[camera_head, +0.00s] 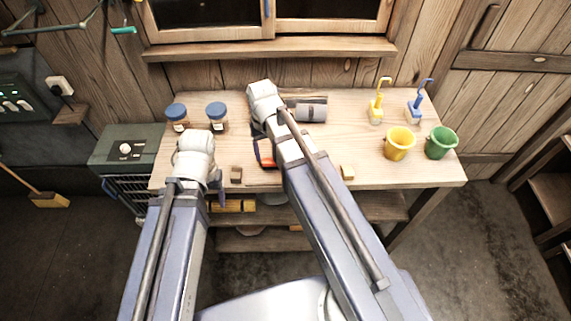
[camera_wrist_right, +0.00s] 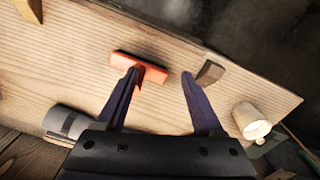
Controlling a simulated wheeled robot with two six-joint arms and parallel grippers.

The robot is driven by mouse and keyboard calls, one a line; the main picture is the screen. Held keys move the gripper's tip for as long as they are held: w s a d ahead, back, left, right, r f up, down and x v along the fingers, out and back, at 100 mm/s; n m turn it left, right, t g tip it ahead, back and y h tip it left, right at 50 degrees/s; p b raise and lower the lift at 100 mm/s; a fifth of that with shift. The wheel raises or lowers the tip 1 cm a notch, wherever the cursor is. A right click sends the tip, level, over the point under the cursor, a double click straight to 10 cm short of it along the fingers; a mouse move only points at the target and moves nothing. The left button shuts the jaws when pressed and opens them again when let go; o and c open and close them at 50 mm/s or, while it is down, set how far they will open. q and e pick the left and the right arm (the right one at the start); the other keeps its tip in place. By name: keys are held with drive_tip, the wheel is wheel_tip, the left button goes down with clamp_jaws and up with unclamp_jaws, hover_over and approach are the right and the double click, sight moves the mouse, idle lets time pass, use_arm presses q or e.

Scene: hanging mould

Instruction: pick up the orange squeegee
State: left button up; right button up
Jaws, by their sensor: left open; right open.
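The orange squeegee (camera_head: 265,154) lies on the wooden table, partly hidden by my right arm in the head view. In the right wrist view, the squeegee's orange head (camera_wrist_right: 150,70) lies across the left fingertip, and its lower part is hidden behind that finger. My right gripper (camera_wrist_right: 161,78) is open and empty above the table, with the squeegee nearer its left finger. In the head view the right gripper (camera_head: 258,130) is mostly covered by its own arm. My left gripper (camera_head: 218,188) is open near the table's front edge, left of the squeegee.
Small wooden blocks (camera_head: 236,174) (camera_head: 347,172) lie near the front edge. A grey roll (camera_head: 311,113) lies behind. Yellow (camera_head: 399,146) and green (camera_head: 440,144) buckets stand at right. The table's right-middle is clear.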

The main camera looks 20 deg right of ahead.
drive_tip(key=shift+m, duration=0.5)
drive_tip(key=d, duration=0.1)
drive_tip(key=w+d, duration=0.1)
drive_tip(key=w+d+r+p, duration=0.1)
drive_tip(key=d, duration=0.1)
drive_tip(key=shift+w+r, duration=0.1)
drive_tip(key=shift+w, duration=0.15)
drive_tip(key=shift+w+d, duration=0.25)
drive_tip(key=shift+s+f+b, duration=0.1)
drive_tip(key=shift+f+b, duration=0.45)
drive_tip(key=shift+f, duration=0.1)
drive_tip(key=f+b, duration=0.6)
drive_tip(key=shift+a+f+b, duration=0.25)
drive_tip(key=shift+f+b, duration=0.1)
drive_tip(key=shift+f, duration=0.05)
use_arm(q)
wheel_tip(320, 180, down, 7)
drive_tip(key=d, duration=0.1)
drive_tip(key=shift+w+r, duration=0.15)
use_arm(e)
drive_tip(key=shift+r, duration=0.1)
use_arm(q)
drive_tip(key=shift+d, duration=0.1)
use_arm(e)
clamp_jaws()
